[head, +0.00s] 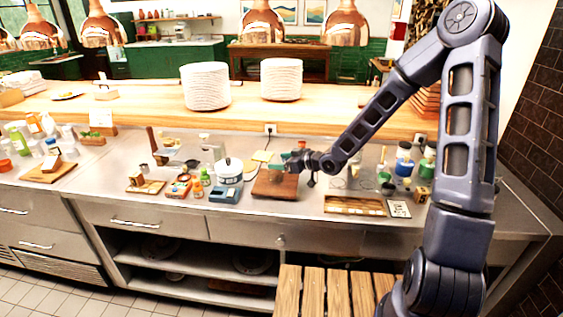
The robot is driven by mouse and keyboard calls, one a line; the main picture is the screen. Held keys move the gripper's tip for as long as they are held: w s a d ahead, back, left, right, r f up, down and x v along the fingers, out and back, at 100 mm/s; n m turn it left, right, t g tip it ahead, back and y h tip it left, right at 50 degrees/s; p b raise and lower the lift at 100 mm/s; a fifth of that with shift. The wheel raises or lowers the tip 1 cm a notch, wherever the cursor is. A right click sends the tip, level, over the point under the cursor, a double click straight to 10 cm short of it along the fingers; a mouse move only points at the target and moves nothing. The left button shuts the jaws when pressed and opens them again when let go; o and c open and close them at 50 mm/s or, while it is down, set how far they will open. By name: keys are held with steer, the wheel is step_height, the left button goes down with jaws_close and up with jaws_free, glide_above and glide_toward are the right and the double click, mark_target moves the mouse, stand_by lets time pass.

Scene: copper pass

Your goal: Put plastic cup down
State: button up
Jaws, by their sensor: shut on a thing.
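My gripper (291,162) reaches in from the right, over the back part of a brown board (283,193) on the steel counter. It is shut on the plastic cup (277,173), which looks like a small, translucent, faintly greenish shape at the fingertips. The cup is tiny and hard to make out against the board. I cannot tell whether its base touches the board or hangs just above it.
A white pot (229,170) and a blue-grey box (225,194) stand left of the board. A wooden tray (354,206) and several jars lie to the right. Plate stacks (281,79) stand on the wooden shelf behind. The board's front part is clear.

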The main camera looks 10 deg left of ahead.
steer(key=shift+f, duration=0.1)
steer(key=o, duration=1.2)
steer(key=shift+c, duration=0.2)
steer(key=shift+d, duration=0.1)
steer(key=v, duration=0.7)
steer(key=shift+d, duration=0.15)
